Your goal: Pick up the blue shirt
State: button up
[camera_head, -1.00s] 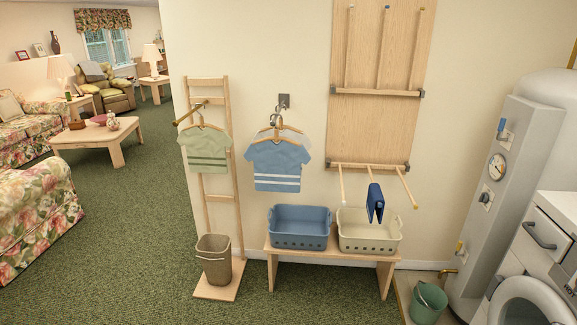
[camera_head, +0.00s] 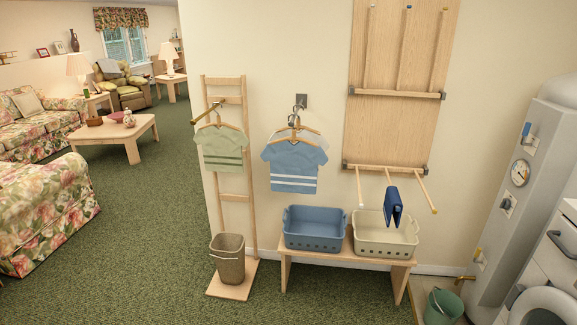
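The blue shirt (camera_head: 293,166) has white stripes near its hem. It hangs on a wooden hanger from a wall hook (camera_head: 301,103), in front of the pale wall. A second, whitish garment on another hanger shows partly behind it, mostly hidden. My gripper does not show in this view.
A green shirt (camera_head: 222,148) hangs on a ladder-like wooden stand to the left, with a brown bin (camera_head: 228,259) at its foot. A blue basket (camera_head: 314,228) and a cream basket (camera_head: 386,234) stand on a low bench (camera_head: 340,256) below. Open carpet (camera_head: 140,245) lies at front left.

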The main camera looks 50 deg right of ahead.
aim_at(294, 168)
jog(key=u, duration=0.05)
jog(key=i, duration=0.95)
jog(key=z, duration=0.1)
